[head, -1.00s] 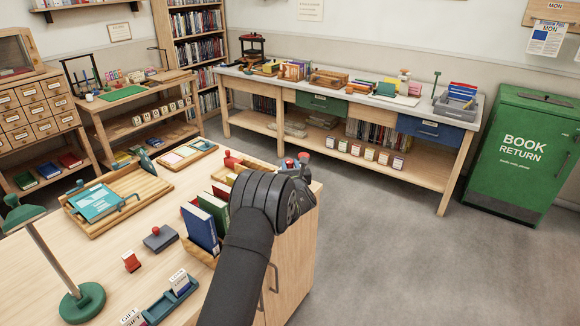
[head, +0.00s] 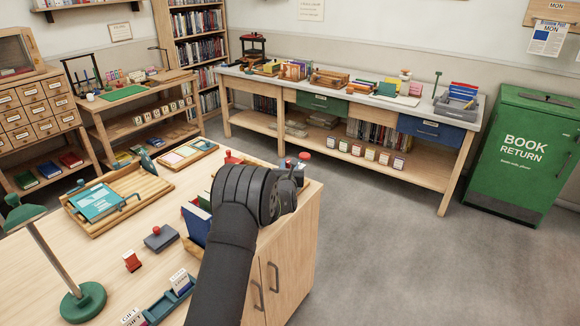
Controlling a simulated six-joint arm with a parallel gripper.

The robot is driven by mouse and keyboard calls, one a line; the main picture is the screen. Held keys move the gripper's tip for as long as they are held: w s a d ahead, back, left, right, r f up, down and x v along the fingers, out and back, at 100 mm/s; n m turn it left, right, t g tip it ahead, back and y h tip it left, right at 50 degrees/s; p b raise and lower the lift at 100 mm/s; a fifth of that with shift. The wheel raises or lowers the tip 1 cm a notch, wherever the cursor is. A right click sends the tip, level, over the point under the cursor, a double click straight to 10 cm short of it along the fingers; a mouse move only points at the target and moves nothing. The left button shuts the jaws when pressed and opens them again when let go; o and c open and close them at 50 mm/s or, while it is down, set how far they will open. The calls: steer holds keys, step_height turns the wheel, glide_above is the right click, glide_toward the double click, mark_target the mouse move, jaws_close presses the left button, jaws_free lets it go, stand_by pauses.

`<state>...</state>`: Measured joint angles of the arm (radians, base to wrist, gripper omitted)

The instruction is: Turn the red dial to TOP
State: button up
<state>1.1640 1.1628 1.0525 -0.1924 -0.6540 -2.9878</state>
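I cannot make out the red dial for certain. A small red knob-like top (head: 305,156) shows just beyond my wrist at the far right corner of the wooden counter (head: 101,238); I cannot tell whether it is the dial. No TOP marking is readable. My dark arm reaches up from the bottom of the head view, and its wrist is over the counter's right end. The wrist hides my gripper's fingers and whatever is directly behind them.
Upright books (head: 197,222) stand just left of my arm. A red-handled stamp (head: 132,261), a dark pad (head: 160,238), a wooden tray (head: 150,184) and a green lamp (head: 82,302) are on the counter. Open floor lies right, before a green book-return bin (head: 525,150).

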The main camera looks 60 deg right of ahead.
stand_by(0.3)
steer(key=o, duration=1)
steer(key=shift+v, duration=3.8)
steer(key=shift+c, duration=0.3)
